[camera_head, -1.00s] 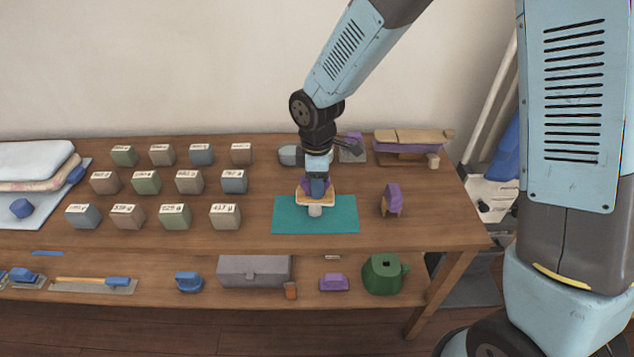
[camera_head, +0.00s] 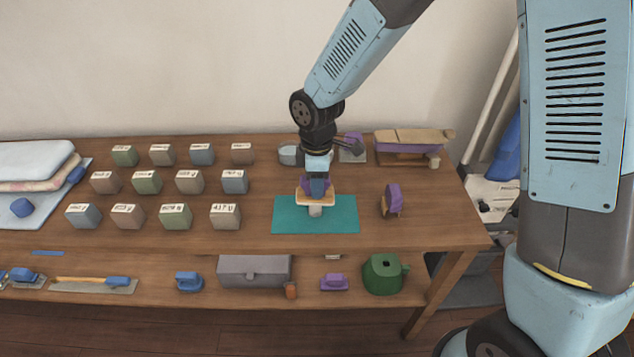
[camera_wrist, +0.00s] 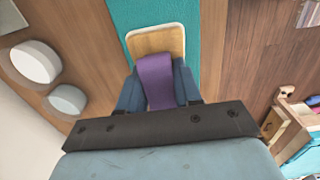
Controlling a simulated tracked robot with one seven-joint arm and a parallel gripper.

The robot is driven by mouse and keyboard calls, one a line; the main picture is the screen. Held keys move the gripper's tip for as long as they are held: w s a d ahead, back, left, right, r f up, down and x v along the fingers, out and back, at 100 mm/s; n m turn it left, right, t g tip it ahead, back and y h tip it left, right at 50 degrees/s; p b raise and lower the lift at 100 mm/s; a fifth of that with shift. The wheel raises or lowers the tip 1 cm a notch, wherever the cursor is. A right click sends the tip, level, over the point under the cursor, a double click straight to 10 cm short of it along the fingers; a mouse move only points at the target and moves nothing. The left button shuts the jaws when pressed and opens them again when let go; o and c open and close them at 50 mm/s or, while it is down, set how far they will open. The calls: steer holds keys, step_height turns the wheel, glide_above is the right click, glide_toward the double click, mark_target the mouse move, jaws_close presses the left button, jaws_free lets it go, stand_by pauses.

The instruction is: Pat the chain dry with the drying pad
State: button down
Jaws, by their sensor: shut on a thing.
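My gripper (camera_head: 317,187) is shut on the purple handle of the drying pad (camera_head: 302,198), a flat pale wooden-looking board. In the wrist view the purple handle lies between my blue fingers (camera_wrist: 158,90), and the pad (camera_wrist: 170,40) shows beyond them. The pad is over the teal mat (camera_head: 343,222) on the table. A small pale grey, rounded thing (camera_head: 315,211) shows just under the pad's front edge; I cannot tell whether they touch. I cannot make out a chain; the pad hides part of the mat.
Several labelled blocks (camera_head: 175,217) stand in rows at left. A purple-handled brush-like tool (camera_head: 391,201) stands right of the mat. Grey round things (camera_head: 290,155) and a wooden rack (camera_head: 412,140) are behind. A lower shelf holds a grey box (camera_head: 254,271) and a green can (camera_head: 383,273).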

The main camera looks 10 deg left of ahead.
stand_by(0.3)
steer(key=shift+r, duration=3.5)
steer(key=shift+s, duration=0.1)
